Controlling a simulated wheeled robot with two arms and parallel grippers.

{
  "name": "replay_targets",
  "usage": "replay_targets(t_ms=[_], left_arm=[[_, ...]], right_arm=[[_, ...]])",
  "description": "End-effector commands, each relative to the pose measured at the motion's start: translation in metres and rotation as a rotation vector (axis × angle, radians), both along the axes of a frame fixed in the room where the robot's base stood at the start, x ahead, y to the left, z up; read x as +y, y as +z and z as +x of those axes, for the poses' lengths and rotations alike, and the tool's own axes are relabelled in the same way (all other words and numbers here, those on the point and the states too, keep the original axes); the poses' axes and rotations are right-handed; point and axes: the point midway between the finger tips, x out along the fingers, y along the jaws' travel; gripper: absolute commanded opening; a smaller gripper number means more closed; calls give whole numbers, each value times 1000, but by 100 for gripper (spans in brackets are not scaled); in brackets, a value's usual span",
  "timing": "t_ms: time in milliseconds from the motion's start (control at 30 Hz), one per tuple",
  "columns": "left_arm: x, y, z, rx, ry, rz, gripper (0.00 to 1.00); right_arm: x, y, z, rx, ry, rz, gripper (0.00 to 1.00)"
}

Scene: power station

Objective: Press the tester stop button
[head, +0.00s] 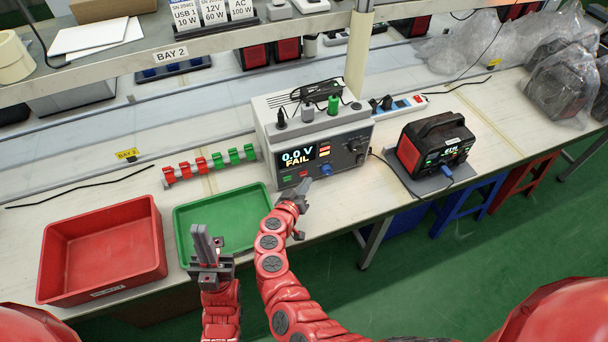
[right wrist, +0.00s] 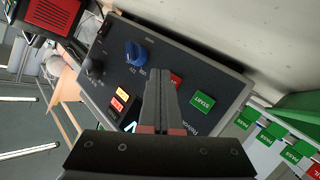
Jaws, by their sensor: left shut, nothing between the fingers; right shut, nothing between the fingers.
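The tester (head: 352,143) is a grey box on the bench, and its display reads 0.0 V FAIL. A red button (head: 303,173) sits low on its front, between a green button (head: 287,179) and a blue knob (head: 326,169). In the right wrist view the red button (right wrist: 176,80) is partly hidden by my fingers, and the green button (right wrist: 202,102) reads START. My right gripper (head: 304,184) is shut and empty, its tips close in front of the red button; I cannot tell whether they touch. My left gripper (head: 204,236) is shut and empty, left of the tester.
A red bin (head: 105,290) and a green tray (head: 190,222) stand left on the bench. Red and green tags (head: 209,163) line up behind the tray. A black and red power unit (head: 436,140) stands right of the tester. A shelf (head: 200,62) crosses above.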

Motion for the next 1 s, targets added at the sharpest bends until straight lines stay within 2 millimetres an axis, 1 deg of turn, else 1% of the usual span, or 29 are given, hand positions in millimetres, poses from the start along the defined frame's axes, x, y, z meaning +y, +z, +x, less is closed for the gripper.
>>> replay_targets(t_ms=[333,600,1000], left_arm=[[0,0,0,0,0,0,0],[0,7,0,0,0,0,0],[0,7,0,0,0,0,0]], right_arm=[[0,0,0,0,0,0,0],[3,2,9,-1,2,-1,0],[3,0,9,0,1,0,0]])
